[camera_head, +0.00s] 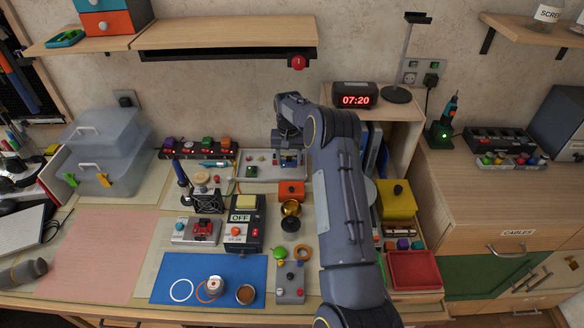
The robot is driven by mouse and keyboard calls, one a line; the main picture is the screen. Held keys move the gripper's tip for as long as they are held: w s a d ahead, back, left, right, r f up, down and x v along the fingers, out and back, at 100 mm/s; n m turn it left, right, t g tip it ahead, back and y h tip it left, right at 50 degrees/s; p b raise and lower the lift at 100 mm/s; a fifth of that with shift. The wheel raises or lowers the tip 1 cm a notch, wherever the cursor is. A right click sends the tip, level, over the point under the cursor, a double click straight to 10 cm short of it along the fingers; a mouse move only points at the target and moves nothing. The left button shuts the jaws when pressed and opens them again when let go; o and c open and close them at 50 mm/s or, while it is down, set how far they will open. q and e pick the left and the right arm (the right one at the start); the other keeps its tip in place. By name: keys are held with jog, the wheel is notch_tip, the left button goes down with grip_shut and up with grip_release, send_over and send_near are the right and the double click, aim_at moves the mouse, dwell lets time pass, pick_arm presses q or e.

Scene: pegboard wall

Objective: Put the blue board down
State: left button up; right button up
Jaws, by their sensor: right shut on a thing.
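A small blue board (291,160) shows just under my right gripper (289,146), at the right part of a pale grey panel (260,173) at the back of the workbench. My right arm reaches in from the bottom and bends at the back, so the gripper points down. It is shut on the blue board; the fingertips are small and partly hidden by the wrist. I cannot tell whether the board touches the panel. My left gripper is not in view.
An orange box (291,190) and a gold round item (291,208) stand in front of the panel. A clock (355,95) stands on the cabinet to the right. A shelf (230,36) overhangs the back. A pink mat (90,250) at the left is clear.

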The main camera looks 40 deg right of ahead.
aim_at(292, 173)
jog(key=d+f, duration=0.1)
jog(key=w+d+f, duration=0.1)
jog(key=f, duration=0.1)
jog(key=shift+d+b, duration=0.1)
jog(key=shift+b, duration=0.25)
notch_tip(292, 173, down, 3)
jog(key=shift+f+b, duration=0.1)
jog(key=shift+b, duration=0.6)
jog(key=o, duration=0.7)
